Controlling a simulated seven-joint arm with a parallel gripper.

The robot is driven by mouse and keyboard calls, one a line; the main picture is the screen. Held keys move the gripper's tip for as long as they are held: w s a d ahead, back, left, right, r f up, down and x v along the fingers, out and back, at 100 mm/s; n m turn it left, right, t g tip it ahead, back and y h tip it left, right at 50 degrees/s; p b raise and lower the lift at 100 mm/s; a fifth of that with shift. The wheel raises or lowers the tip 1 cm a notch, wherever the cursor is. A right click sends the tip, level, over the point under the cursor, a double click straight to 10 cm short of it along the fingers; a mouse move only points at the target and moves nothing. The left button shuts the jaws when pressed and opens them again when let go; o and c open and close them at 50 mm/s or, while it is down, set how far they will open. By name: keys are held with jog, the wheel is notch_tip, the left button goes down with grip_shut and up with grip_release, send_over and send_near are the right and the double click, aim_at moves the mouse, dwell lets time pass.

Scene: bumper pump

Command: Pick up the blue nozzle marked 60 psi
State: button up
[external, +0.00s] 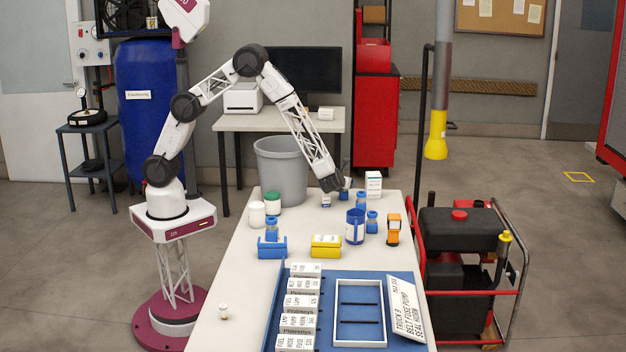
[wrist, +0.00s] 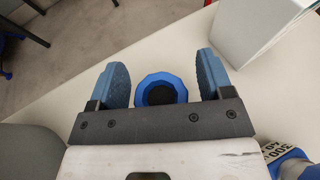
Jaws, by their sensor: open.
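My gripper (external: 338,188) points down over the far part of the table. In the wrist view, my gripper (wrist: 163,72) is open, its two blue fingers on either side of a blue round nozzle (wrist: 162,92) with a dark centre. Gaps show between it and both fingers. No marking on it is readable. Another blue nozzle (wrist: 296,168) with a white label that seems to read 300 lies at the lower right. In the external view, blue nozzles stand to the right of the gripper (external: 361,199) and nearer (external: 372,222); their labels are too small to read.
A white box (external: 373,184) stands right of the gripper, also in the wrist view (wrist: 262,30). A grey bin (external: 281,168) stands beside the table. A blue cup (external: 354,228), an orange device (external: 393,229), blue (external: 271,250) and yellow (external: 326,246) holders stand nearer.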

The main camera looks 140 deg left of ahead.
jog(key=c, duration=1.1)
jog(key=shift+r, duration=0.15)
jog(key=shift+r, duration=4.85)
